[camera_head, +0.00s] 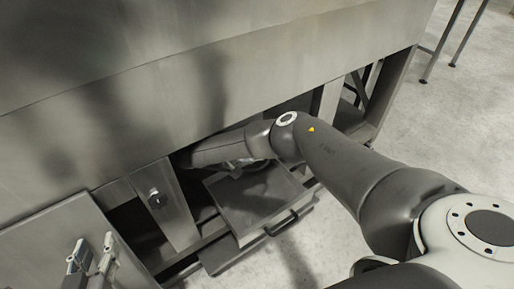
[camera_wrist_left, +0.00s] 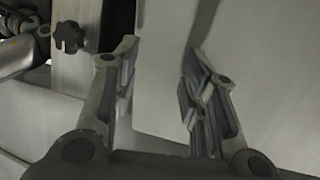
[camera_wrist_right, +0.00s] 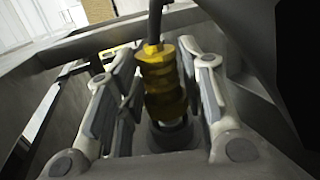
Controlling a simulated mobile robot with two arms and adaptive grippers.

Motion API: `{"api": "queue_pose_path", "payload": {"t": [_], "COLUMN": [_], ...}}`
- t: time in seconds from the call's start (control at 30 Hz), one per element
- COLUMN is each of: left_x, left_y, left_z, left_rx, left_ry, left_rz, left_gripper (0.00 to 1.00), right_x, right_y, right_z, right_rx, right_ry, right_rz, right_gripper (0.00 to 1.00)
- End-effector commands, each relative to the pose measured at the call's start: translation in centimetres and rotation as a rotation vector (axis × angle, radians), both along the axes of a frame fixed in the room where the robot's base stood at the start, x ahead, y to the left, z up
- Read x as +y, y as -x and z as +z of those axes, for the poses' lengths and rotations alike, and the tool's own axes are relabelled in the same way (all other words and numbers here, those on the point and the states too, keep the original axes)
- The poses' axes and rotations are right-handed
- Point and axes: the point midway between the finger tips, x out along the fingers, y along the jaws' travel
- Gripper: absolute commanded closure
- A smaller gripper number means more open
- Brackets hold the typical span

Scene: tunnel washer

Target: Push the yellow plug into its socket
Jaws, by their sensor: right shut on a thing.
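The yellow plug (camera_wrist_right: 162,82), with a dark cable at its top, stands between the fingers of my right gripper (camera_wrist_right: 158,75) in the right wrist view. The gripper is shut on it. A round grey socket (camera_wrist_right: 172,134) sits right at the plug's lower end; I cannot tell how deep the plug is in it. In the head view my right arm reaches under the machine, and the plug and socket are hidden. My left gripper (camera_head: 93,248) is open and empty at the lower left; its spread fingers also show in the left wrist view (camera_wrist_left: 158,65).
The large steel machine body (camera_head: 230,80) overhangs the right arm's reach. A drawer-like tray (camera_head: 255,205) with a black handle is below. A dark knob (camera_head: 155,198) sits on a post. A grey panel (camera_head: 45,235) lies behind the left gripper.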

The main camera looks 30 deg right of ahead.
Motion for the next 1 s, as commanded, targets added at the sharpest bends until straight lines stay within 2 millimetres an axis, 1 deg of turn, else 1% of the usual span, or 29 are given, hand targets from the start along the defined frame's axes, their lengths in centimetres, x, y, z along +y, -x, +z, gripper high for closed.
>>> {"api": "queue_pose_path", "payload": {"t": [1.0], "left_x": [-0.4], "left_y": [-0.6], "left_z": [1.3], "left_rx": [-0.072], "left_ry": [0.017], "left_rz": [-0.006], "left_gripper": [0.60], "right_x": [0.0], "right_y": [-0.5], "right_z": [0.3], "right_rx": [-0.006], "right_ry": [-0.001], "right_rz": [-0.003], "right_gripper": [0.90]}}
